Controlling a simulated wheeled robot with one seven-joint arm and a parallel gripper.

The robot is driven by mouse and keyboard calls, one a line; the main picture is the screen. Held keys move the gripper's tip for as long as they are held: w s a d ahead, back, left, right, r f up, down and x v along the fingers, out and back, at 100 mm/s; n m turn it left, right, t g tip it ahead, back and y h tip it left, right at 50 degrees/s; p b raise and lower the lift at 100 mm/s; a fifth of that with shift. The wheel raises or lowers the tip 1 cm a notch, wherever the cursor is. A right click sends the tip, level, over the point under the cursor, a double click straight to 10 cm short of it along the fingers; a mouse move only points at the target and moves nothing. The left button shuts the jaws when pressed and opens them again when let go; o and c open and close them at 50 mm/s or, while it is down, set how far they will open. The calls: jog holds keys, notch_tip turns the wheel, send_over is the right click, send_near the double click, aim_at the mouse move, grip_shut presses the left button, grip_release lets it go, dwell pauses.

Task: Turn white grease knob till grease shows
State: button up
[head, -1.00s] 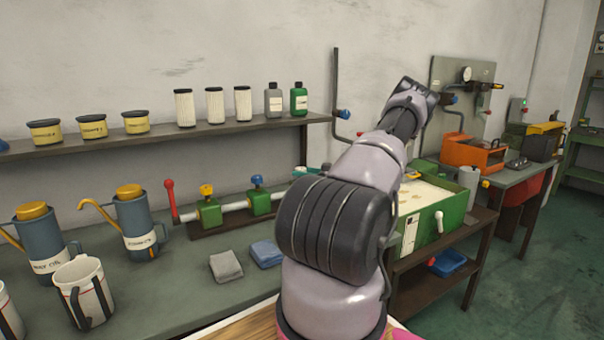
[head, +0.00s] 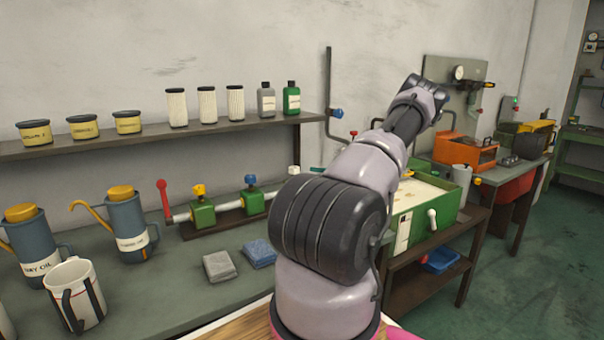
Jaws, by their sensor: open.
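A small white knob (head: 294,170) stands at the right end of the valve row on the bench, just left of my arm. A white handle (head: 432,218) sticks out of the front of a green box (head: 447,216) to the right. I cannot tell which white part is the grease knob. No grease is visible at either. My arm reaches up and away to the right; no gripper fingers show.
Oil cans (head: 126,226) and a white mug (head: 75,294) stand on the bench (head: 190,290) at left. Two folded cloths (head: 219,266) lie before the valves. A shelf (head: 150,134) holds tubs and bottles. An orange machine (head: 465,153) stands at right. Floor at right is clear.

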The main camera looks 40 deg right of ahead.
jog(key=shift+v, duration=1.6)
